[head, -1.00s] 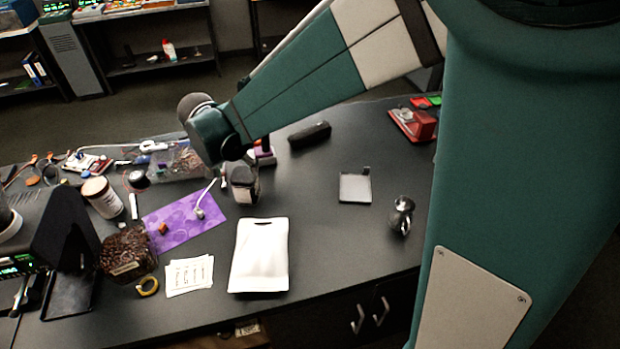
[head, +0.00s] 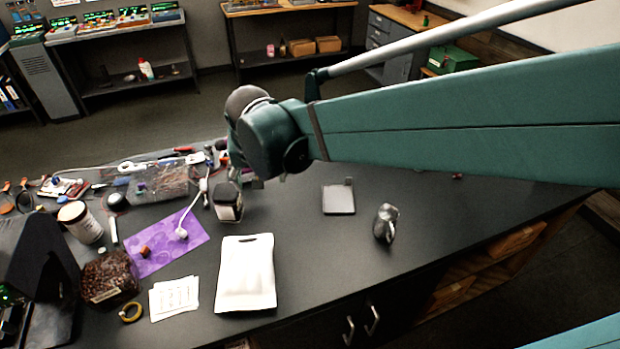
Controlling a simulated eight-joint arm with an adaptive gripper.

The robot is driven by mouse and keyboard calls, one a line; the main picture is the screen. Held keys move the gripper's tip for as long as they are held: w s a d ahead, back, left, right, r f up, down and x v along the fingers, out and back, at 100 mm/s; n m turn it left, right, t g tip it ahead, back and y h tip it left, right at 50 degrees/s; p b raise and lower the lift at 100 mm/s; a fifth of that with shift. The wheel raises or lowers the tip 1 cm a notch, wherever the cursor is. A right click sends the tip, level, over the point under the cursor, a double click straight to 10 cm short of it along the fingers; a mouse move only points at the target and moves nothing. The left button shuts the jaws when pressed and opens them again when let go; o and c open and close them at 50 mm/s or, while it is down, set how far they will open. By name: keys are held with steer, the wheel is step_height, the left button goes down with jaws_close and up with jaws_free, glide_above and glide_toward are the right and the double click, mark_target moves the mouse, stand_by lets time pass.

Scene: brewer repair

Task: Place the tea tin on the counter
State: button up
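A small dark-lidded container with a pale label (head: 228,204), which looks like the tea tin, is upright at the counter's middle left. It appears to rest on the black counter (head: 310,245), just right of the purple mat. My gripper (head: 235,168) is mostly hidden behind my wrist, just above and behind this container. I cannot tell whether its fingers touch the container, or whether they are open or shut.
A white pouch-like item (head: 246,272), a flat grey square (head: 339,199) and a shiny metal pitcher (head: 385,223) lie around it. Clear counter lies between pouch and pitcher.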

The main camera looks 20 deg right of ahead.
steer(key=s+d+r+n+t, duration=0.1)
steer(key=s+d, duration=0.5)
steer(key=s, duration=0.3)
steer(key=s+d+r+n+t, duration=0.1)
steer(key=s+d, duration=0.4)
steer(key=s, duration=0.4)
steer(key=shift+s+d+n+y, duration=0.25)
steer(key=shift+d+n+y, duration=0.05)
steer(key=shift+d, duration=0.05)
